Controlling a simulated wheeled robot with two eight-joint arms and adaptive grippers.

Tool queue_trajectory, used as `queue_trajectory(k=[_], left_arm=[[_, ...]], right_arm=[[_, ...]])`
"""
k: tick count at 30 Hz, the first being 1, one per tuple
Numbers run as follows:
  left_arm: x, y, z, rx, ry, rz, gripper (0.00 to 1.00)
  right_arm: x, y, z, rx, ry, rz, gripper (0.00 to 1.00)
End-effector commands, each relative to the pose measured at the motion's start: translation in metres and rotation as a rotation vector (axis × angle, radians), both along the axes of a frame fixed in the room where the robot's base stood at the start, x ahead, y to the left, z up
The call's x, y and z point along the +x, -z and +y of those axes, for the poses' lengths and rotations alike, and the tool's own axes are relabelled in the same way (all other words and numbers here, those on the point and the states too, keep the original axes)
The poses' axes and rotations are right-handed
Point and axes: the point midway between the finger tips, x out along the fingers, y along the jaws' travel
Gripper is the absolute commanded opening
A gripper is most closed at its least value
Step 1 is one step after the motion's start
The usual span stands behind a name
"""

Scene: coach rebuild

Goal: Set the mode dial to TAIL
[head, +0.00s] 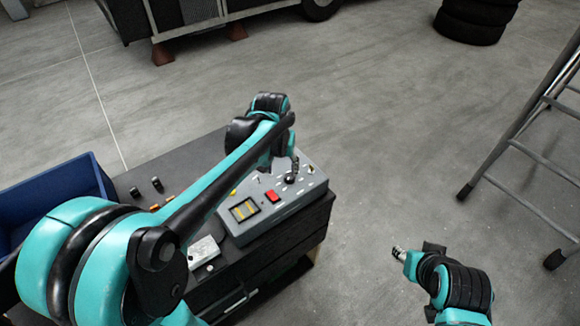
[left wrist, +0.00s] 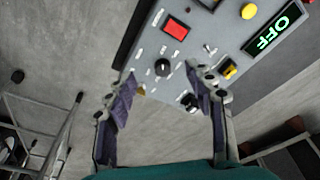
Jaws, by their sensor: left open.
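A grey control box (head: 262,222) sits on the dark bench. A round black dial (head: 290,179) with small white labels around it is near the box's far right; I take it for the mode dial. In the left wrist view the dial (left wrist: 162,67) lies between the open fingertips of my left gripper (left wrist: 163,80), with no visible contact. My left gripper (head: 293,163) is just above the dial in the head view. The labels and the pointer's setting are too small to read. My right gripper (head: 400,254) is right of the bench, away from the box; its jaws are unclear.
A blue bin (head: 65,190) stands left. A ladder (head: 530,150) stands right.

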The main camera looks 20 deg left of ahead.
Motion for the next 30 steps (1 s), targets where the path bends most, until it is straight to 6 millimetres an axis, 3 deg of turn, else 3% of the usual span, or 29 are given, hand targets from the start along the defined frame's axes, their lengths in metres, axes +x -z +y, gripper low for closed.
queue_trajectory(k=[1,3,9,17,24,30], left_arm=[[0.019,0.001,0.0,-0.001,-0.006,0.034,0.54],[0.039,0.011,0.0,-0.003,-0.016,0.082,0.54],[0.074,0.041,0.0,-0.005,-0.035,0.179,0.54],[0.084,0.067,0.0,-0.004,-0.042,0.213,0.54],[0.083,0.107,0.0,-0.004,-0.042,0.212,0.54],[0.083,0.129,0.0,-0.005,-0.042,0.211,0.54]], right_arm=[[0.0,-0.01,0.0,0.0,0.0,0.0,0.4],[0.0,-0.017,0.0,0.0,0.0,0.0,0.4],[0.0,-0.029,0.0,0.0,0.0,0.0,0.4],[0.0,-0.029,0.0,0.0,0.0,0.0,0.4],[0.0,-0.02,0.0,0.0,0.0,0.0,0.4],[0.0,-0.017,0.0,0.0,0.0,0.0,0.4]])
